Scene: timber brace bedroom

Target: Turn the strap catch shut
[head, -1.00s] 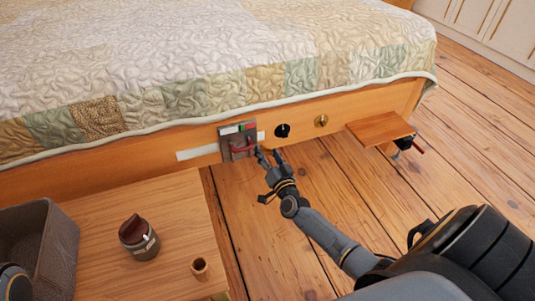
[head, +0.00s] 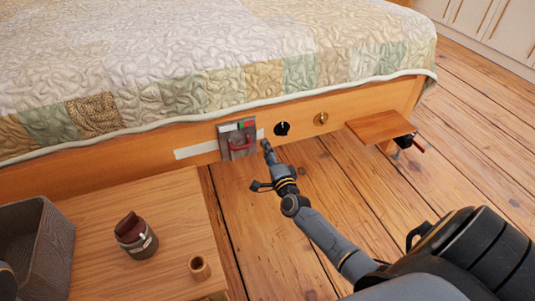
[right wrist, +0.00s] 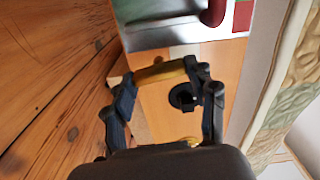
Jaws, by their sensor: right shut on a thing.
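A grey metal plate (head: 224,143) with a red handle (head: 240,143) and green and red patches, which looks like the strap catch, is on the bed's wooden side rail. The handle also shows at the top of the right wrist view (right wrist: 214,12). My right gripper (head: 267,148) is just right of the plate, low by the rail. In the right wrist view its fingers (right wrist: 168,76) are closed on a short brass-coloured bar (right wrist: 158,72). I cannot tell what the bar belongs to. The red handle lies beyond the fingertips.
Right of the plate are a black knob (head: 282,129), a brass knob (head: 321,118) and a small wooden shelf (head: 380,127). A bedside table (head: 110,205) holds a grey bin (head: 45,250), a dark jar (head: 140,245) and a small wooden cup (head: 199,267).

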